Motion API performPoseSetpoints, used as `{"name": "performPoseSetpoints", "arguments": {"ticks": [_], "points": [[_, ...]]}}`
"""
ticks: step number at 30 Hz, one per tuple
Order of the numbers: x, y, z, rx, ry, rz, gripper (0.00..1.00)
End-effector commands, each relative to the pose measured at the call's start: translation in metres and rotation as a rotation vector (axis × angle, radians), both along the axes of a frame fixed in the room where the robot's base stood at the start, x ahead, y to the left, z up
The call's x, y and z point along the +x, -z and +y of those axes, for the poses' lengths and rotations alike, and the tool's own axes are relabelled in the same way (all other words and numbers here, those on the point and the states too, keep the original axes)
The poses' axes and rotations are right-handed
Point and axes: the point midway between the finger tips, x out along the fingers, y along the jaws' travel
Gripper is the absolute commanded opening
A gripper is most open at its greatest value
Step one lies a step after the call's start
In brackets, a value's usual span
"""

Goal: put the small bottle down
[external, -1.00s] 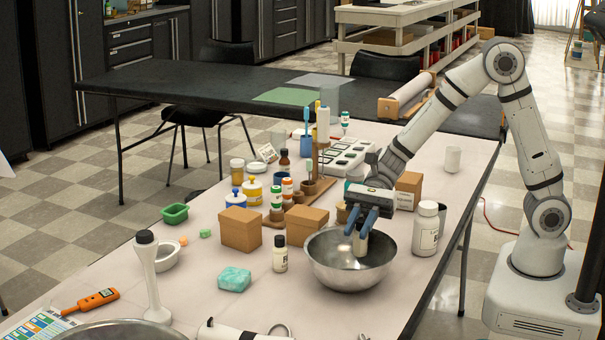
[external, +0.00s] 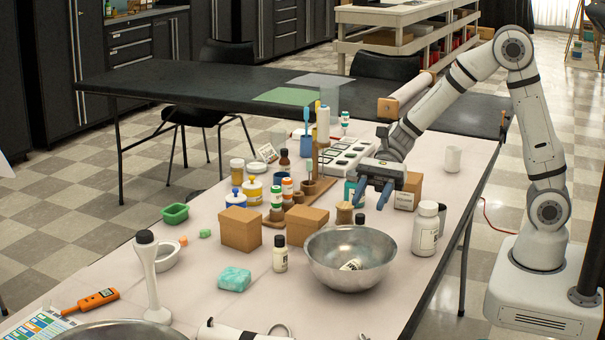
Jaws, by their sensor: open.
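A small pale bottle with dark print (external: 351,265) lies inside the steel bowl (external: 325,272); part of it is hidden by the bowl's near wall. My gripper (external: 373,197) is above and behind the bowl, its blue fingers spread apart and empty, clear of the bottle. Another small white bottle with a black cap (external: 280,256) stands upright on the table, left of the bowl.
A large white bottle (external: 426,230) stands right of the bowl. Cardboard boxes (external: 240,232) stand left and behind, with several jars and bottles. A turquoise soap block (external: 235,279) lies at front left. Bare table lies around the soap.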

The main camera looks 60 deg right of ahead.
Motion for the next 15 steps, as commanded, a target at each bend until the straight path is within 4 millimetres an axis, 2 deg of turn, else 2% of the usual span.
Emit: {"name": "performPoseSetpoints", "arguments": {"ticks": [3,6,15], "points": [[0.001,-0.01,-0.022,0.0,0.004,0.0,0.42],[0.0,-0.014,-0.033,0.0,0.003,0.0,0.42],[0.0,-0.017,-0.043,0.0,-0.001,0.001,0.42]]}}
